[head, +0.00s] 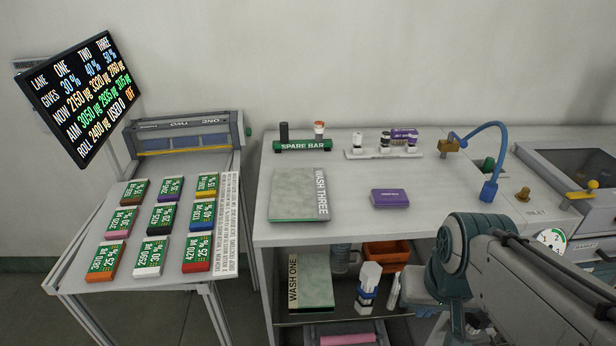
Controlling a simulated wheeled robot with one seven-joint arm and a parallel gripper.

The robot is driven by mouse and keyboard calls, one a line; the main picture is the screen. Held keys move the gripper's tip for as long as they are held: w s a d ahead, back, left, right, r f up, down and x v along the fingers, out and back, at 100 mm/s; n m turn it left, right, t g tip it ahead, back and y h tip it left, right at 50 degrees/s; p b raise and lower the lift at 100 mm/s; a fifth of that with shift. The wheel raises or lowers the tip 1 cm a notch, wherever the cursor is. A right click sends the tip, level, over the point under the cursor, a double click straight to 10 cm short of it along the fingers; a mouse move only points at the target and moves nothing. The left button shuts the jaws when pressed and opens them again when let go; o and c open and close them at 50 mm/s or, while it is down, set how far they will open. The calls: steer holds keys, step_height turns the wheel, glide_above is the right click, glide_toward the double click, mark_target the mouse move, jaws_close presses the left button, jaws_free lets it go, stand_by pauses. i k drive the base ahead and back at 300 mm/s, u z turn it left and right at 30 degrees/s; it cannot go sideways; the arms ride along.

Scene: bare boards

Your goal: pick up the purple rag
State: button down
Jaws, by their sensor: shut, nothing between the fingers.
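A small flat purple piece (390,198) with a pale label lies on the white bench top, right of the grey-green WASH THREE pad. It is the nearest match to the purple rag, but I cannot tell whether it is cloth. A second purple item (404,135), a box with pale lettering, stands at the back of the bench behind small bottles. My arm reaches in from the lower right, its teal joint in front of the bench's right part. The fingers of my gripper cannot be made out.
The WASH THREE pad (298,194) and SPARE BAR rack (303,146) are on the bench. A blue curved pipe (487,150) rises at right. The shelf below holds an orange bin (386,254) and bottles. Labelled blocks (162,218) cover the left table.

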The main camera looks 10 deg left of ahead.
mark_target(381, 198)
steer(key=k, duration=0.55)
steer(key=u, duration=0.7)
steer(key=i, duration=0.85)
steer(key=z, duration=0.5)
steer(key=i, duration=0.55)
steer(key=z, duration=0.6)
